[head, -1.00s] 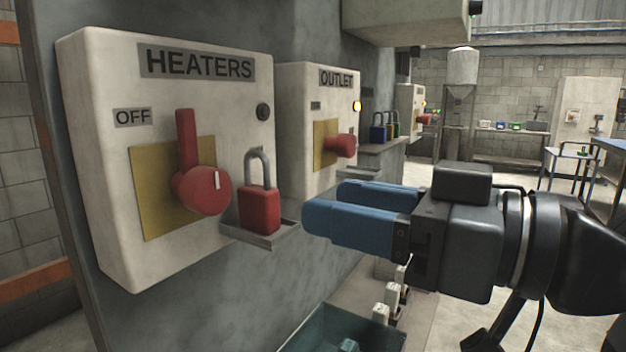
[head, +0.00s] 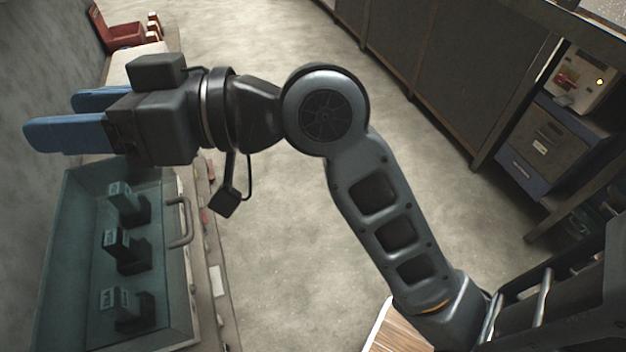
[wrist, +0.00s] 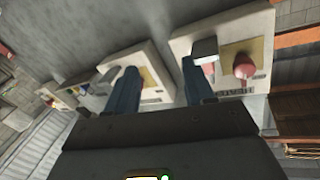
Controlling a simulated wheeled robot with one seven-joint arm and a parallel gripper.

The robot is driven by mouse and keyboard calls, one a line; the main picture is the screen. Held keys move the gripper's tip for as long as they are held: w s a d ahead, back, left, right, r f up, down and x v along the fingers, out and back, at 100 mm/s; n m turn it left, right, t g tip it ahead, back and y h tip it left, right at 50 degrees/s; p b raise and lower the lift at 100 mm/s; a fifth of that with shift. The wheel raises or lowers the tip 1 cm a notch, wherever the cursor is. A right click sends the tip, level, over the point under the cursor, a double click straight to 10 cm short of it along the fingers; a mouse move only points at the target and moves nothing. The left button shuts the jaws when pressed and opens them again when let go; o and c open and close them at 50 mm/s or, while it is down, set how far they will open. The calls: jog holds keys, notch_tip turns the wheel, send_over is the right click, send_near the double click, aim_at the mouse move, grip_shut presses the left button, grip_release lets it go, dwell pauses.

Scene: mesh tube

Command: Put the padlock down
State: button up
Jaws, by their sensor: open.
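My gripper (head: 50,117) points left in the head view, its two blue fingers apart with nothing seen between them. In the wrist view my gripper (wrist: 160,72) faces the upside-down wall boxes with a gap between its fingers. The padlock is outside the head view now. In the wrist view I cannot make it out clearly. A small grey ledge (wrist: 204,47) shows at the heaters box (wrist: 186,42), just beyond the right finger, which may hide the padlock.
A teal glass-topped case (head: 190,300) with several dark items inside lies below my gripper. A red rack (head: 120,33) stands at upper left. The red heaters knob (wrist: 244,66) is right of the fingers. Bare floor (head: 270,230) lies to the right.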

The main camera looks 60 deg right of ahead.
jog(key=s+d+f+m+h, duration=0.35)
jog(key=s+f, duration=0.25)
jog(key=f, duration=0.2)
jog(key=s+d+f+m+h, duration=0.2)
jog(key=s+d+f+h, duration=0.3)
jog(key=f, duration=0.3)
jog(key=s+f+n+h, duration=0.1)
jog(key=s, duration=0.8)
jog(key=s+d+f+h, duration=0.1)
jog(key=s, duration=0.9)
jog(key=shift+s+d+f+n, duration=0.25)
jog(key=shift+f+n, duration=0.1)
jog(key=shift+f, duration=0.05)
jog(key=shift+c, duration=0.5)
